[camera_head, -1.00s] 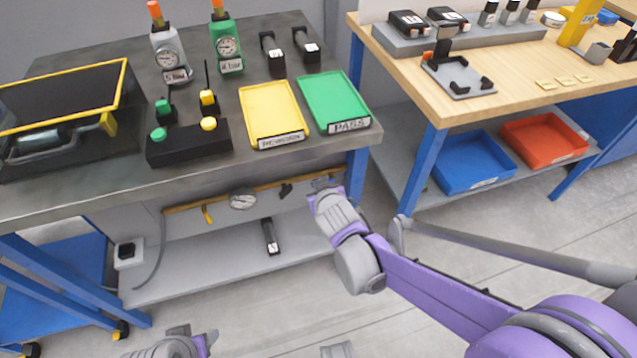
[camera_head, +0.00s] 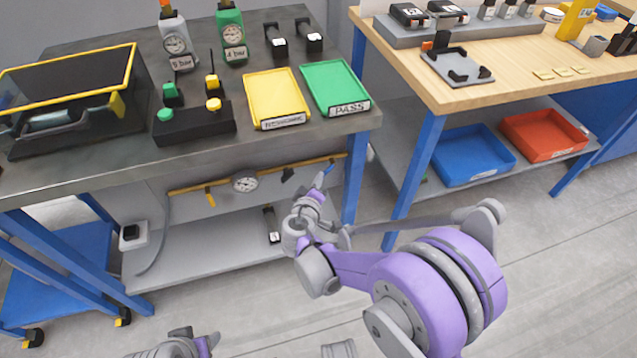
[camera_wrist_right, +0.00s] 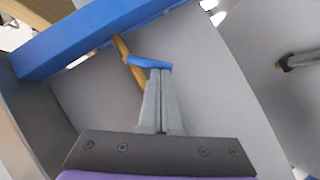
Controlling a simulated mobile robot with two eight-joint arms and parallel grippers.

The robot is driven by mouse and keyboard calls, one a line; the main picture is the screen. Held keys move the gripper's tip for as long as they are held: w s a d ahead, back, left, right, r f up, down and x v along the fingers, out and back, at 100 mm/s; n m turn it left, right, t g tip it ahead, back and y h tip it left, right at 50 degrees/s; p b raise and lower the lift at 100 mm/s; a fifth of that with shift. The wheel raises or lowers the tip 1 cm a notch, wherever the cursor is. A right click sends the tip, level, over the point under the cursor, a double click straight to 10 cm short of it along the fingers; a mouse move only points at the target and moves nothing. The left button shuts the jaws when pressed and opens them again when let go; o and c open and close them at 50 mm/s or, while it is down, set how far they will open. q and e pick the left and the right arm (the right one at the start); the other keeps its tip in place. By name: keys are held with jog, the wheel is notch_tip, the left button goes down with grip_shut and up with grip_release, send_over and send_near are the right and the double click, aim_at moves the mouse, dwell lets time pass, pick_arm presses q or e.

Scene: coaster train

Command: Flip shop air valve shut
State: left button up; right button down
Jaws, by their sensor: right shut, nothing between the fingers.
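A brass air pipe (camera_head: 265,178) with a round gauge (camera_head: 245,184) runs under the left workbench; the pipe also shows in the right wrist view (camera_wrist_right: 128,60). A small blue valve lever (camera_head: 328,169) is at its right end. In the right wrist view the blue lever (camera_wrist_right: 150,64) lies across the pipe at an angle. My right gripper (camera_head: 319,184) is shut and empty. Its fingertips (camera_wrist_right: 159,75) are at the lever, overlapping it in view; I cannot tell if they touch. My left gripper (camera_head: 185,346) is cut off at the bottom edge.
A yellow lever (camera_head: 210,197) and a black fitting (camera_head: 287,174) hang on the pipe. A blue table leg (camera_head: 354,180) stands close right of my right gripper. The benchtop (camera_head: 100,180) is above, and a grey lower shelf (camera_head: 200,260) is below.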

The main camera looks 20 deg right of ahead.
pick_arm(q)
jog(key=shift+b+x, duration=0.65)
jog(key=shift+x, duration=0.2)
pick_arm(e)
jog(key=d+f, duration=0.1)
jog(key=d+f+n, duration=0.1)
jog(key=f, duration=0.1)
jog(key=shift+w+t+h, duration=0.15)
jog(key=shift+t+h, duration=0.15)
jog(key=shift+h, duration=0.1)
pick_arm(q)
jog(key=shift+s, duration=0.1)
pick_arm(e)
jog(key=shift+d, duration=0.15)
